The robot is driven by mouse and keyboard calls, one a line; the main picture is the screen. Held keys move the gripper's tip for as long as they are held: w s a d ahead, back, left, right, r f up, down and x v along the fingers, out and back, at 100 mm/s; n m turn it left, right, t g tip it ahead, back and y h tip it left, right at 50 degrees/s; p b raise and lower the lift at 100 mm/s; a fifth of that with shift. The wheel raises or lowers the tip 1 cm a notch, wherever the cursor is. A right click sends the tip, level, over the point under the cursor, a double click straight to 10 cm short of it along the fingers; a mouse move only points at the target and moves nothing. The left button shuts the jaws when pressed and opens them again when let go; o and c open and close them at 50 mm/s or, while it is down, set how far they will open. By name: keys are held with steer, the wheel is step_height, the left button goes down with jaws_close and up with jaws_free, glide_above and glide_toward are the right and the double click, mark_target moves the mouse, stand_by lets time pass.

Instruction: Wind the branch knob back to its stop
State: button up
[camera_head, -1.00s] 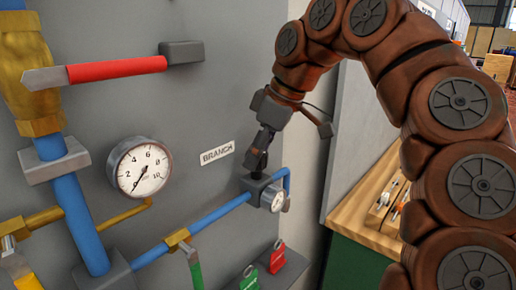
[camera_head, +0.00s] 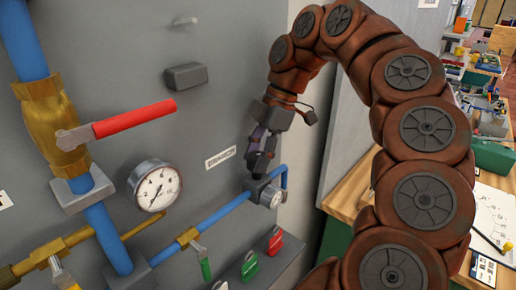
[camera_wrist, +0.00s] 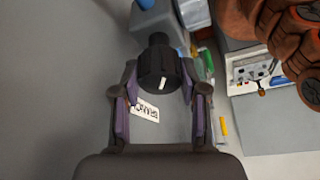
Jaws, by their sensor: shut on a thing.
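The branch knob (camera_wrist: 157,62) is black and round with a white mark on its face, seen in the wrist view. My gripper (camera_head: 259,166) reaches down to the grey branch regulator block (camera_head: 258,185) on the blue pipe. In the wrist view its two purple-lined fingers stand on either side of the knob, shut on it. In the head view the fingers mostly hide the knob. A small round gauge (camera_head: 271,198) sits on the block's front. The BRANCH label (camera_head: 220,157) is on the panel, left of my gripper.
A large gauge (camera_head: 155,186) and a red-handled lever (camera_head: 134,119) on a brass valve (camera_head: 57,125) stand to the left. A wooden workbench (camera_head: 345,198) lies to the right, behind my arm.

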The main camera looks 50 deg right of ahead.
steer(key=shift+n+g+p, duration=0.4)
steer(key=shift+n+g, duration=0.3)
steer(key=shift+n, duration=1.1)
steer(key=o, duration=1.1)
steer(key=shift+o, duration=0.2)
steer(key=shift+m+t+b, duration=0.45)
steer(key=shift+m+t, duration=0.15)
steer(key=shift+m, duration=0.9)
